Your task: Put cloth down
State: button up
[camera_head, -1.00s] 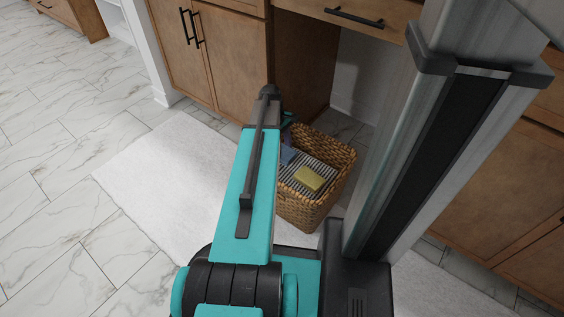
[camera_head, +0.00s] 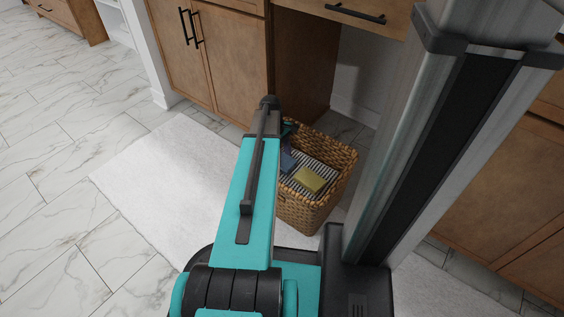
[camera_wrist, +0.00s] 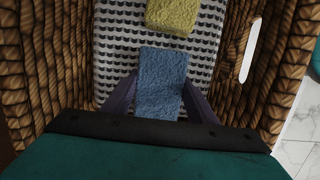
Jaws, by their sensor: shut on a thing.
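In the wrist view, my gripper (camera_wrist: 160,108) is shut on a blue folded cloth (camera_wrist: 162,72), with a dark finger on each side of it. The cloth is inside a wicker basket (camera_wrist: 268,75), over a black-and-white patterned lining or cloth (camera_wrist: 112,45). I cannot tell whether the blue cloth touches what is below it. A yellow folded cloth (camera_wrist: 172,14) lies just beyond it; it also shows in the head view (camera_head: 309,179). In the head view the basket (camera_head: 313,212) stands right of my arm, which hides most of the gripper. Part of the blue cloth (camera_head: 288,162) shows there.
A white rug (camera_head: 160,180) lies on the marble tile floor (camera_head: 60,150). Wooden cabinets (camera_head: 230,60) stand behind the basket, with an open recess (camera_head: 355,80) beside them. More cabinets (camera_head: 510,190) are at the right. Open floor is at the left.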

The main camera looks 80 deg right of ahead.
jog(key=shift+x, duration=0.95)
jog(key=o, duration=1.2)
jog(key=shift+w, duration=0.3)
jog(key=shift+r, duration=0.35)
jog(key=p+v, duration=0.6)
jog(key=v, duration=0.6)
jog(key=shift+s+r, duration=0.15)
jog(key=shift+r, duration=0.2)
jog(key=shift+d, duration=0.1)
